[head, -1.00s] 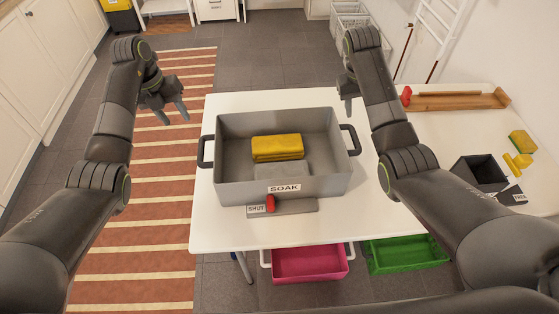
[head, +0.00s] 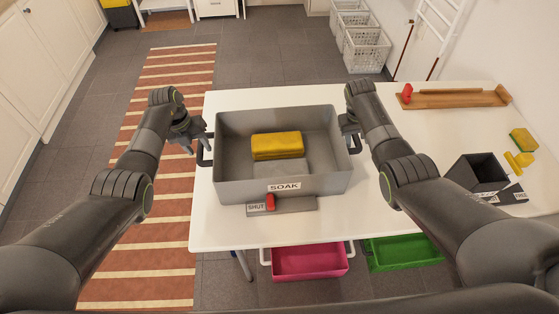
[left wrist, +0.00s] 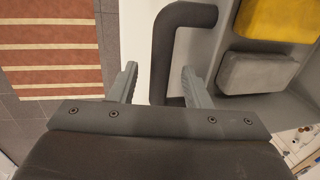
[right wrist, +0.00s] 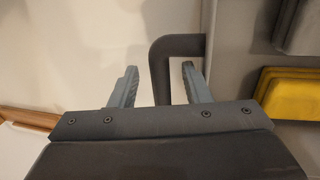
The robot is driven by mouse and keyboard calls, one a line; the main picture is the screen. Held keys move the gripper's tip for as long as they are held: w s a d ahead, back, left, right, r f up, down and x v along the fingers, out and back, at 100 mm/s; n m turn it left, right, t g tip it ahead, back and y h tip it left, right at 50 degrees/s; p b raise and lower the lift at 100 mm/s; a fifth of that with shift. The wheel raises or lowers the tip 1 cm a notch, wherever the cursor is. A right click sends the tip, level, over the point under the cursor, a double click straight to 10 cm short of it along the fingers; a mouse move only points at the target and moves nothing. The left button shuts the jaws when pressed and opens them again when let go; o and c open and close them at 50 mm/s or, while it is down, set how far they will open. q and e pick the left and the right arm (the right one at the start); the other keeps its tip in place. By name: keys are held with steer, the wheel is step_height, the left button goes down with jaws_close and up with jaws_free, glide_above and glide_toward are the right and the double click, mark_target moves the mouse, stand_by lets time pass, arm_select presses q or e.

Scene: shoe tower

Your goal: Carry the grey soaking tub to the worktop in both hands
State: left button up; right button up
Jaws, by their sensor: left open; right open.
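The grey soaking tub (head: 320,187), labelled SOAK, stands on the white worktop (head: 225,230). A yellow block (head: 278,146) and a grey block (head: 282,168) lie inside it. Its left handle (left wrist: 165,50) runs between the open fingers of my left gripper (left wrist: 160,85) in the left wrist view. Its right handle (right wrist: 160,60) lies between the open fingers of my right gripper (right wrist: 157,85) in the right wrist view. Neither gripper is closed on a handle. In the head view my left gripper (head: 197,145) is at the tub's left side; my right gripper is partly hidden by its arm.
A grey plate with a red knob (head: 270,202), marked SHUT, sits before the tub. A dark box (head: 480,172), yellow items (head: 521,160) and a wooden tray (head: 455,100) stand at right. Pink (head: 308,262) and green (head: 405,252) bins sit below the worktop edge.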

arm_select(q)
steer(key=shift+d+f, duration=0.25)
steer(key=shift+f, duration=1)
arm_select(e)
steer(key=shift+d+f, duration=0.25)
steer(key=shift+f, duration=0.95)
arm_select(q)
jaws_close()
arm_select(e)
jaws_close()
arm_select(q)
steer(key=shift+w+r, duration=0.1)
steer(key=shift+r, duration=0.1)
arm_select(e)
steer(key=shift+w+r, duration=0.1)
steer(key=shift+r, duration=0.05)
